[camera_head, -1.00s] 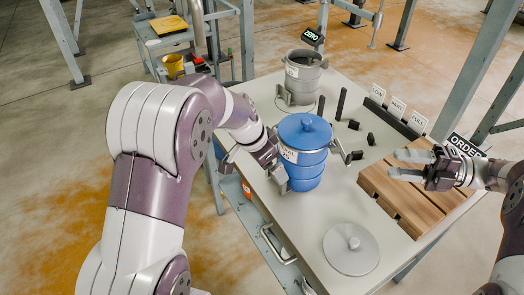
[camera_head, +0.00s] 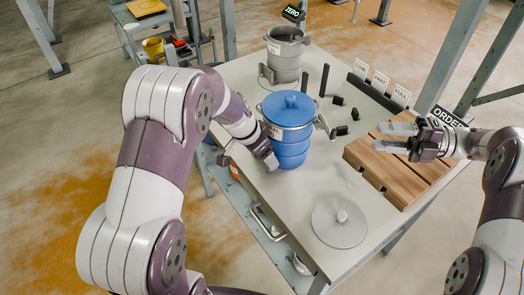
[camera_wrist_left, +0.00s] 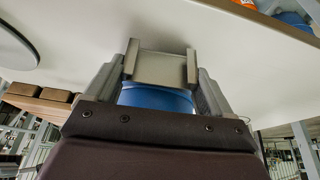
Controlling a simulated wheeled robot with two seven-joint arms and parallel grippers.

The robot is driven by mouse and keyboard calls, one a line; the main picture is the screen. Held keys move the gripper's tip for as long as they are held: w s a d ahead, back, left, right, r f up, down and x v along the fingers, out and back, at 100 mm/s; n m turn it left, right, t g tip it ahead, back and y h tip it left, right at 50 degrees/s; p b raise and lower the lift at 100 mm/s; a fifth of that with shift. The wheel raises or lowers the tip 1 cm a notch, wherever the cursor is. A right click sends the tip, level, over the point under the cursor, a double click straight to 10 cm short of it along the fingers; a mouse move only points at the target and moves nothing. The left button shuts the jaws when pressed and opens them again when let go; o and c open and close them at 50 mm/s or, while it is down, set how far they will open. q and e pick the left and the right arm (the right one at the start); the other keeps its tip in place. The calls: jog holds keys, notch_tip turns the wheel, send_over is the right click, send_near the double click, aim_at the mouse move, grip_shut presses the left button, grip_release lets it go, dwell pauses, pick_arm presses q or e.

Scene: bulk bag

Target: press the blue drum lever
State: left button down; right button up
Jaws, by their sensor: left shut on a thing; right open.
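The blue drum (camera_head: 290,140) stands upright on the table with its blue lid (camera_head: 291,108) on. A white label is on its left side and a metal latch part (camera_head: 326,126) sticks out on its right. My left gripper (camera_head: 269,163) is low against the drum's near left side. In the left wrist view, its fingers (camera_wrist_left: 161,68) are closed on a flat grey metal piece, seemingly the drum lever (camera_wrist_left: 161,72), with the blue drum (camera_wrist_left: 157,98) behind it. In the head view the wrist hides this piece. My right gripper (camera_head: 396,137) is open and empty above the wooden slats.
A grey drum (camera_head: 285,60) stands behind, by the ZERO sign (camera_head: 294,14). A round grey lid (camera_head: 339,221) lies at the table's front. Slatted wood (camera_head: 400,168) and LOW, PART and FULL cards (camera_head: 380,82) are on the right. Dark posts stand behind the blue drum.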

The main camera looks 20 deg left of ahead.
grip_shut()
notch_tip(320, 180, up, 8)
jog(key=s+d+f+m+t, duration=0.1)
jog(key=s+d+m+t, duration=0.1)
jog(key=s+n+t+h, duration=0.1)
jog(key=n+h, duration=0.1)
jog(key=n, duration=0.9)
jog(key=s+d+n+t+h, duration=0.1)
jog(key=n+t, duration=0.1)
jog(key=n, duration=0.9)
jog(key=s+d+f+n+t+h, duration=0.1)
jog(key=s+n+h, duration=0.1)
jog(key=n, duration=1)
jog(key=shift+s+d+f+h, duration=0.1)
jog(key=shift+h, duration=0.2)
